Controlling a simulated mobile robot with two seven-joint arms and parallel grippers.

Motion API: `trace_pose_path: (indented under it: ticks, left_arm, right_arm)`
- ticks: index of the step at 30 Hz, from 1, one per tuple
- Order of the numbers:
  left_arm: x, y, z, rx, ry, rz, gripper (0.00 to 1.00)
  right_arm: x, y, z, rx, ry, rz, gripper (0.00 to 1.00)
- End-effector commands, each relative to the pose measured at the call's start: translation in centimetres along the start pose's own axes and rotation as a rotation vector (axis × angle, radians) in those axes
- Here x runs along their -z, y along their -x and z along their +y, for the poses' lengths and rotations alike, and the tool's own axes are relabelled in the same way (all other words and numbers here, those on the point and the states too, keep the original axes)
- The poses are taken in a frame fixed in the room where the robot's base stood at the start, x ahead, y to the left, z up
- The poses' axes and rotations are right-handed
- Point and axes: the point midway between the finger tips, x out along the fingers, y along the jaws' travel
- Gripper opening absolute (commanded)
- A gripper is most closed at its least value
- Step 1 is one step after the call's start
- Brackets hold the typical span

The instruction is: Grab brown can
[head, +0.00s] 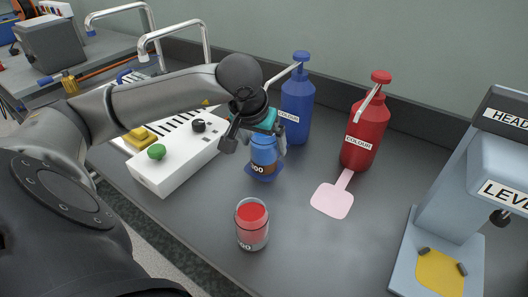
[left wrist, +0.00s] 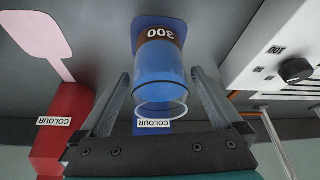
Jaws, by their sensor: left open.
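A can (head: 263,152) with blue contents and a brown band marked "300" stands upright on a blue pad (head: 259,177) on the grey counter. The brown band is low on the can; no wholly brown can shows. My left gripper (head: 254,143) is open, with one finger on either side of the can's upper part. In the left wrist view the can (left wrist: 161,72) lies between the two spread fingers, with its clear rim towards the palm. I cannot tell whether either finger touches it. My right gripper is in neither view.
A red-filled can (head: 252,225) stands nearer the front. A blue bottle (head: 297,105) and a red bottle (head: 364,130) stand behind, with a pink paddle-shaped pad (head: 333,200). A white control box (head: 178,155) is left, a grey-blue machine (head: 445,200) right.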

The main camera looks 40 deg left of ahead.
Motion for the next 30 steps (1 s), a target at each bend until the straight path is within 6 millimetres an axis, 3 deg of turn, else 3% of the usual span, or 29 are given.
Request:
trace_pose_path:
  ticks: [5,14,30]
  left_arm:
    - [0.0,-1.7,0.0,-0.001,0.001,0.000,1.00]
    - [0.0,-1.9,0.0,-0.001,0.000,0.000,1.00]
    - [0.1,-1.8,0.0,-0.001,0.000,0.001,0.39]
  right_arm:
    - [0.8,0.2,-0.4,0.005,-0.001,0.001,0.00]
    - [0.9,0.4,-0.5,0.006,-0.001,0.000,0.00]
    - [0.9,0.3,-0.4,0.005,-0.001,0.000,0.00]
